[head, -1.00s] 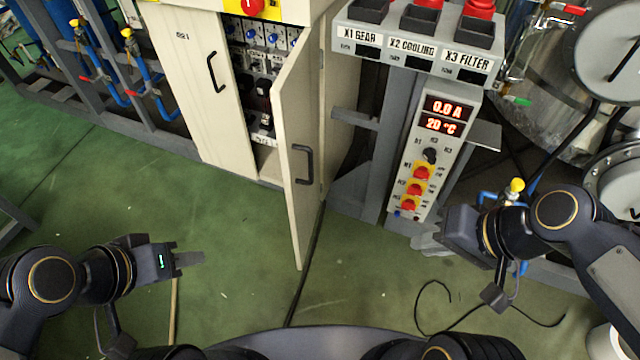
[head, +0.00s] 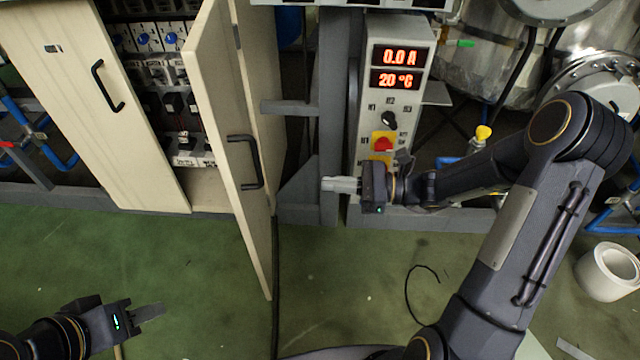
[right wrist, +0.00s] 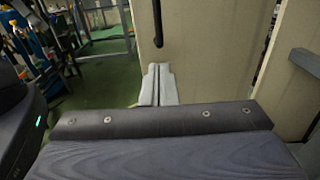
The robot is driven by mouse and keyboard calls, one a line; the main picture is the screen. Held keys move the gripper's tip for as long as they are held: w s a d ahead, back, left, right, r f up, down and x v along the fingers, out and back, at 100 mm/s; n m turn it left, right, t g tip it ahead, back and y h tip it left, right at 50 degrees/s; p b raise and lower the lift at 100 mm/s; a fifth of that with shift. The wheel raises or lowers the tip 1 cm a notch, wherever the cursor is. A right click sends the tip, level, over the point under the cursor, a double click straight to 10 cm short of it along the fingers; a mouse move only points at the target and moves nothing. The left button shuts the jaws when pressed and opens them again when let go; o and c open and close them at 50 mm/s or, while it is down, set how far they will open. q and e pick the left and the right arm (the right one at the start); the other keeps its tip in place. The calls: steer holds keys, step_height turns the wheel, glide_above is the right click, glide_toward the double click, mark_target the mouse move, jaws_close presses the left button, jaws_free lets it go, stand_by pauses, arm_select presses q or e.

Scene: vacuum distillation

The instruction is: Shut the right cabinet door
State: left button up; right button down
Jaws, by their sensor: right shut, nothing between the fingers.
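The right cabinet door (head: 222,120) is a cream panel standing ajar, swung out toward me, with a black bar handle (head: 245,162) on its face. Behind it the cabinet interior with switchgear (head: 165,75) shows. My right gripper (head: 328,184) is shut and empty, pointing left, to the right of the door and apart from it in the head view. In the right wrist view its closed fingers (right wrist: 159,84) point toward the cream door panel (right wrist: 205,60), with the dark handle above them. My left gripper (head: 160,309) is at the lower left, away from the door; its fingers look closed together.
A grey control box (head: 393,90) with red displays stands just behind my right gripper, beside a grey post (head: 338,100). A black cable (head: 276,290) runs along the floor by the door.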

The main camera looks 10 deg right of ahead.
steer(key=b, duration=0.2)
glide_toward(258, 178)
steer(key=w+a+f, duration=0.1)
steer(key=w+a, duration=0.1)
steer(key=a, duration=0.3)
steer(key=shift+w+a+f, duration=0.15)
steer(key=shift+w+a, duration=0.1)
